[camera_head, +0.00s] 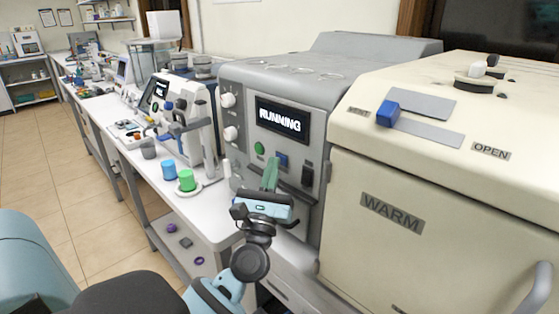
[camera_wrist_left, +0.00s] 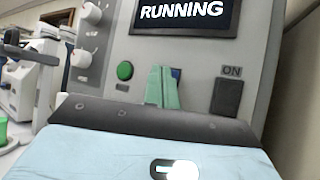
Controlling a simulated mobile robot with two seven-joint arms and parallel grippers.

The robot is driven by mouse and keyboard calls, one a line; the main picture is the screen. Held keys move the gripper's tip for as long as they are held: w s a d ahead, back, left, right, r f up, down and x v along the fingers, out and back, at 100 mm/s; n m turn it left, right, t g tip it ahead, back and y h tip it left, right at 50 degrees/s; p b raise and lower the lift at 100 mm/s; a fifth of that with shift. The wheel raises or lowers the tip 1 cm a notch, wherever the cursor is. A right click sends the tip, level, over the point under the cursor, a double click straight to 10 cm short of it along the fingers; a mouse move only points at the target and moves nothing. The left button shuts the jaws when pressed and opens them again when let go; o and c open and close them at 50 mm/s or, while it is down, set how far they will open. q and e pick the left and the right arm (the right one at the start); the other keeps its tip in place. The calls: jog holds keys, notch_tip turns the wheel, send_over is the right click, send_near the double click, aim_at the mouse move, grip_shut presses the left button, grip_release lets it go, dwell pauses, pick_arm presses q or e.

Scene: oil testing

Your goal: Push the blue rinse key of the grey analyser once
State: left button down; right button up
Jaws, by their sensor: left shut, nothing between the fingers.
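The grey analyser (camera_head: 290,90) stands on the bench, and its display (camera_head: 281,121) reads RUNNING. The blue rinse key (camera_head: 282,160) is on its front panel, right of a round green button (camera_head: 259,148). My left gripper (camera_head: 270,174) is shut and empty, its green fingers pointing at the panel just below and left of the blue key. In the left wrist view the fingertips (camera_wrist_left: 161,70) partly cover the blue key (camera_wrist_left: 176,73); I cannot tell whether they touch it. My right gripper is not in view.
A dark ON switch (camera_head: 307,175) sits right of the key; it also shows in the left wrist view (camera_wrist_left: 228,97). The cream WARM cabinet (camera_head: 420,190) is close on the right. Blue (camera_head: 168,171) and green (camera_head: 187,180) containers stand on the bench at left.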

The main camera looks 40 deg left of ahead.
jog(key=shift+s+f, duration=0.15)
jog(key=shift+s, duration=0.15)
pick_arm(q)
jog(key=shift+s, duration=0.75)
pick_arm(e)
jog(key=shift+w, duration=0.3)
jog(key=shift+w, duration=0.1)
pick_arm(q)
jog(key=s, duration=0.5)
jog(key=shift+a, duration=0.25)
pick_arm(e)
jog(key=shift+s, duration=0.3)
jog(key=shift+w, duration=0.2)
